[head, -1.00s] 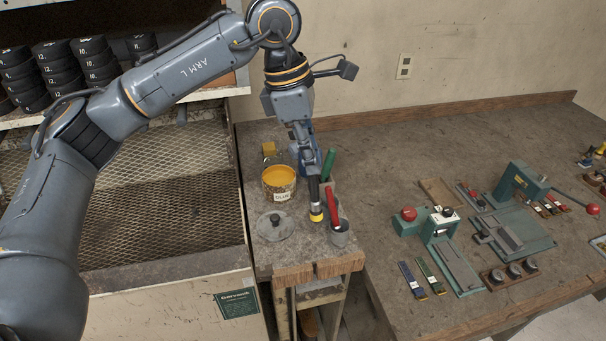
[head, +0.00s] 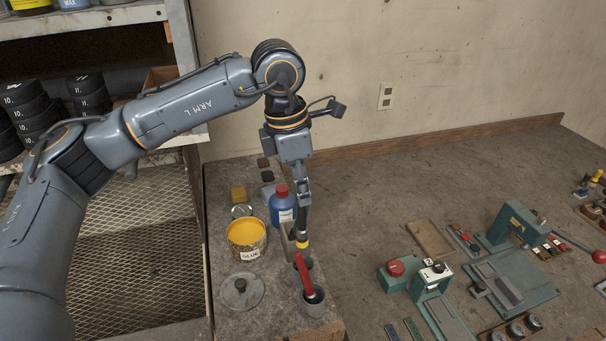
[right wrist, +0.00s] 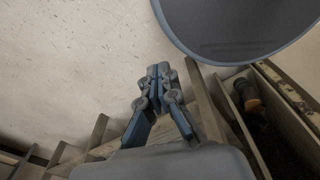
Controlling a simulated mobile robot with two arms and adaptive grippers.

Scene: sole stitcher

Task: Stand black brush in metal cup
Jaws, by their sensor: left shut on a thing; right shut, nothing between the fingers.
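My left gripper (head: 301,192) is shut on the black brush (head: 302,222), which hangs upright below it with its yellow end (head: 302,243) down. The brush is over the narrow bench top. A metal cup (head: 308,264) shows just below and behind the red brush; that brush partly hides it. A second metal cup (head: 314,305) stands nearer the front and holds the red brush (head: 303,275), leaning back. I cannot tell whether the black brush's tip is above or inside the rear cup's rim. My right gripper (right wrist: 158,75) is shut and empty in the right wrist view.
An open yellow glue can (head: 247,252), a blue bottle with a red cap (head: 282,207) and a round lid (head: 242,291) stand close by. A green press (head: 515,225) and other tools are on the large bench, which has bare room at its left.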

